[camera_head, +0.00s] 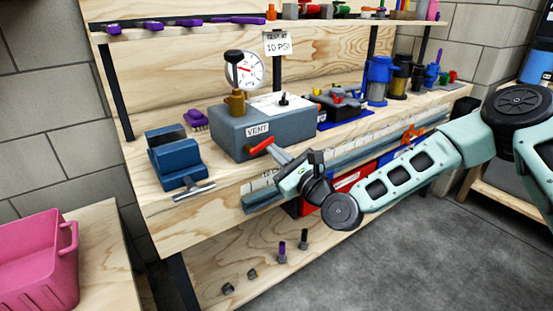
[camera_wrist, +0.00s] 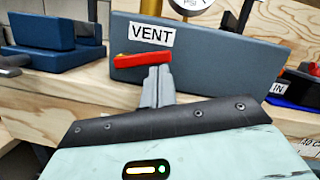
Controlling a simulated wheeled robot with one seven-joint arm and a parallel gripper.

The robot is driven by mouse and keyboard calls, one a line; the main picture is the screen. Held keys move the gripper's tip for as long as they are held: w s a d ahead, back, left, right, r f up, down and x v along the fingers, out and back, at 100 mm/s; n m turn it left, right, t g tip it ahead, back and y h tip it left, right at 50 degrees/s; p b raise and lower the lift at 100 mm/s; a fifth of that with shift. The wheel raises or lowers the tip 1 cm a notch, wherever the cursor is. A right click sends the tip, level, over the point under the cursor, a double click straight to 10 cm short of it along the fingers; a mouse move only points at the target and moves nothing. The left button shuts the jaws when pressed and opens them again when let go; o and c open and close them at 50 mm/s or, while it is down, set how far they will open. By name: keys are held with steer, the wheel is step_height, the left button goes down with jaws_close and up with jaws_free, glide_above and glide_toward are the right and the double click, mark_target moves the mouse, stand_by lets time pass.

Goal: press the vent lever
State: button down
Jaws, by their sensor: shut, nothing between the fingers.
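The vent lever (camera_head: 262,145) is a small red bar on the front of a blue-grey box (camera_head: 228,134), beside a white label reading VENT. In the wrist view the red lever (camera_wrist: 142,60) lies almost level just under the label (camera_wrist: 151,34). My gripper (camera_head: 271,149) is shut and empty. Its fingertips (camera_wrist: 158,70) are right at the lever's right part in the wrist view. They look very close to it or touching; I cannot tell which. A gauge (camera_head: 243,70) stands on the box on a brass fitting.
A blue vise (camera_head: 172,158) with a metal handle stands left of the box. A dark blue tray (camera_head: 338,122) with dark parts and several bottles stand to the right. A shelf (camera_head: 185,30) runs above. A pink basket (camera_head: 38,262) is at lower left.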

step_height(320, 180, up, 2)
steer(key=n, duration=0.2)
steer(key=n+g+p, duration=0.1)
steer(key=n+p, duration=0.1)
steer(key=n, duration=0.1)
steer(key=shift+r+n+g+y, duration=0.25)
steer(key=shift+n+g+y, duration=0.05)
steer(key=shift+y, duration=0.1)
steer(key=n, duration=0.2)
steer(key=r+n+g+p, duration=0.1)
steer(key=a+r+n+p, duration=0.1)
steer(key=n, duration=0.1)
steer(key=shift+s+n, duration=0.3)
steer(key=shift+f, duration=0.2)
steer(key=shift+d, duration=0.1)
